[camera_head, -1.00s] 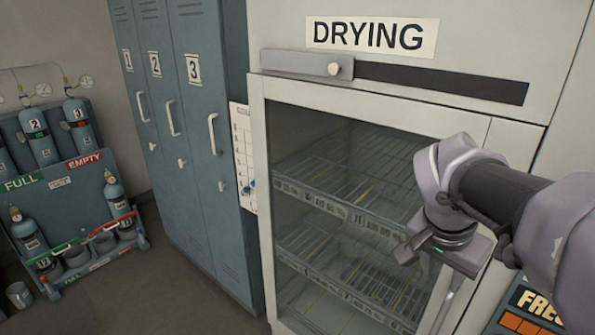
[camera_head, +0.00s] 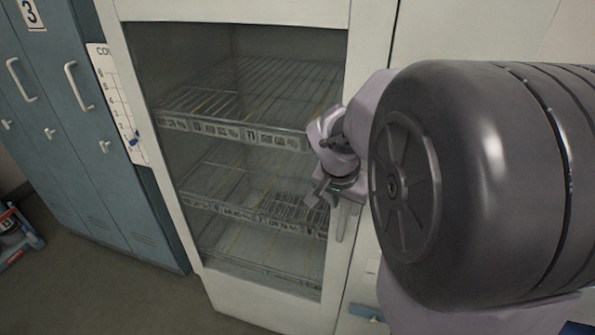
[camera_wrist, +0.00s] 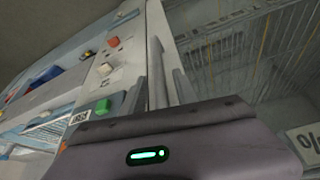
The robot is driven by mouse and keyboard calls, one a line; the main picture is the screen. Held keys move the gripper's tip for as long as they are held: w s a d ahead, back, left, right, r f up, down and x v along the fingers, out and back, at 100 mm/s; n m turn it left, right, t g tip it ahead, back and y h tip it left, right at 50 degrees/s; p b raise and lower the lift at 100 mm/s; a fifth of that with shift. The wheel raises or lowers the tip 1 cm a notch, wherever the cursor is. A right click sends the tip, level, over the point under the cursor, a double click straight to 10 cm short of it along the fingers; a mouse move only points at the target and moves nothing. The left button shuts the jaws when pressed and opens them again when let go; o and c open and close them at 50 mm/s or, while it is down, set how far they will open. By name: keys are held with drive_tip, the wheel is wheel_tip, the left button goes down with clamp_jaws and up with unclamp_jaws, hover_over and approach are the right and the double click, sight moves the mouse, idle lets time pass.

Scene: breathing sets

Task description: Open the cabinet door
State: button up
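The cabinet door (camera_head: 172,200) is a glass pane in a pale frame, with wire shelves visible behind it. It looks closed. Its slim vertical handle (camera_head: 341,223) is on the right side of the frame, partly hidden by my gripper (camera_head: 336,196). My gripper is at the handle's height, close in front of it. In the wrist view, grey bars (camera_wrist: 156,75) rise beyond my gripper's body, beside the door's glass and shelves.
Blue-grey lockers (camera_head: 95,150) stand left of the cabinet, with a paper chart (camera_head: 118,105) on the side between. The floor (camera_head: 120,290) in front is clear. In the wrist view, a panel with red and green buttons (camera_wrist: 104,106) lies left of the bars.

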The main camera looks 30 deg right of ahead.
drive_tip(key=shift+c, duration=0.5)
clamp_jaws()
idle(0.8)
